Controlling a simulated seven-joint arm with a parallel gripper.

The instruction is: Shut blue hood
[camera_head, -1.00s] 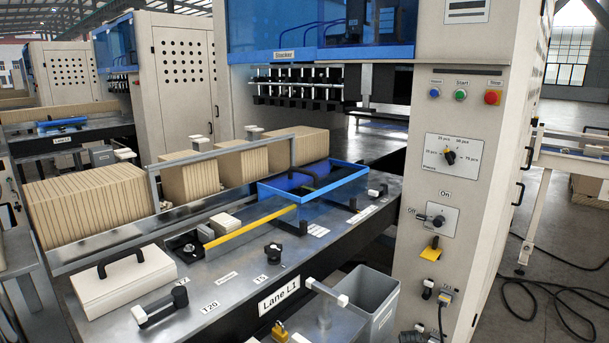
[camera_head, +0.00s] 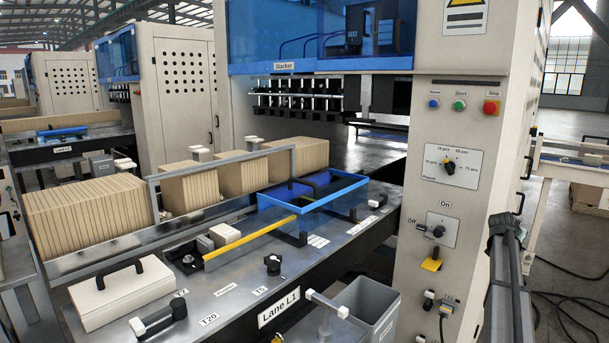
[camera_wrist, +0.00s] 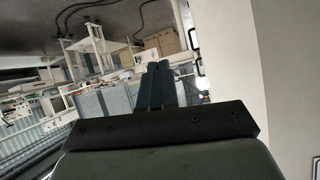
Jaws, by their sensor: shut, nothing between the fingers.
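A blue-rimmed hood (camera_head: 312,190) with clear panels and a black handle is at the middle of the Lane L1 table, beside the cardboard stacks. Whether it is fully down is hard to tell. Another blue see-through cover (camera_head: 290,40) is on the upper front of the stacker. Dark parts of my arm stand at the lower right of the head view, right of the control panel and well apart from both blue covers. In the wrist view my gripper (camera_wrist: 155,82) has its fingers together and empty, with neither blue cover recognisable there.
The control panel column (camera_head: 450,150), with buttons and knobs, stands between my arm and the table. A yellow bar (camera_head: 250,243), a metal rail and a white lid (camera_head: 122,292) are on the table. A grey bin (camera_head: 365,312) stands in front. Cables lie on the floor at right.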

